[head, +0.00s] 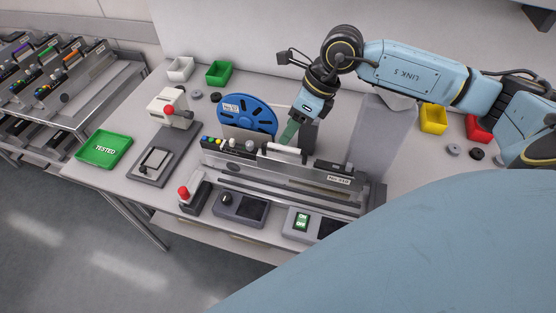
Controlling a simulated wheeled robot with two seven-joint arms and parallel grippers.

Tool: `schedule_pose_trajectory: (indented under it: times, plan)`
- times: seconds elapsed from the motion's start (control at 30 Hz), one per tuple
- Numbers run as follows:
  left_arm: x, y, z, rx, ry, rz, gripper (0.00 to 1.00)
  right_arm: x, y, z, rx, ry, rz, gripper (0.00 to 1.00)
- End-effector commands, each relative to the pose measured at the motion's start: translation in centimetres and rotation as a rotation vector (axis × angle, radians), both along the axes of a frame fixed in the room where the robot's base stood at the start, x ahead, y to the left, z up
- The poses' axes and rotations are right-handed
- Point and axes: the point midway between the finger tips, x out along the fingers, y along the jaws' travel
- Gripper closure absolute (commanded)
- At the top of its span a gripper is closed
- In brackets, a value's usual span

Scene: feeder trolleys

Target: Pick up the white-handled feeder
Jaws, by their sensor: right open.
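A long grey feeder (305,168) with a white handle (285,153) on top sits in a bench fixture in the middle of the table. It has a small label at its right end and coloured buttons at its left end. A blue reel (247,116) stands upright behind its left part. My right gripper (288,136) points down just behind and above the white handle. It is open, and nothing shows held in it. I cannot tell whether the fingers touch anything. My left gripper is not in view.
Small bins stand at the back. A trolley (75,90) with several feeders is at far left.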

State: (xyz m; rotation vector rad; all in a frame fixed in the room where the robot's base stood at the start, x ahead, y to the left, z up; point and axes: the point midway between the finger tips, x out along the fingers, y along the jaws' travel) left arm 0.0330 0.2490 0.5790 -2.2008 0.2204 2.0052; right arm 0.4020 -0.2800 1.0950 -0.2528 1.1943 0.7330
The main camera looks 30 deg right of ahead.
Motion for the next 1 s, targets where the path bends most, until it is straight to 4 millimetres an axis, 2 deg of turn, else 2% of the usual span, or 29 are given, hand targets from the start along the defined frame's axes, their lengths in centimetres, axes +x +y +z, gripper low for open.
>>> schedule_pose_trajectory:
  times: [0.1,0.37,0.63,0.77,0.97,1.0]
  plan:
    - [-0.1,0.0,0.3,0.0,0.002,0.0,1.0,0.3,0.9,-1.8,0.004,0.002,0.0,0.49]
    - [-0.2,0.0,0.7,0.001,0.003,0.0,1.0,0.7,1.6,-3.7,0.005,0.001,-0.001,0.49]
    - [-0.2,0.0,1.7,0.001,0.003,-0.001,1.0,1.3,2.6,-7.3,0.005,0.0,0.0,0.49]
    - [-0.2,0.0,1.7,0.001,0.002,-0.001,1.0,1.4,2.8,-8.0,0.004,0.0,0.001,0.49]
    - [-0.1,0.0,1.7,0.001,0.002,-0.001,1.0,1.4,2.8,-8.1,0.003,-0.001,0.0,0.49]
    - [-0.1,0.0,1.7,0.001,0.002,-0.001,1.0,1.4,2.8,-8.1,0.003,-0.001,0.0,0.55]
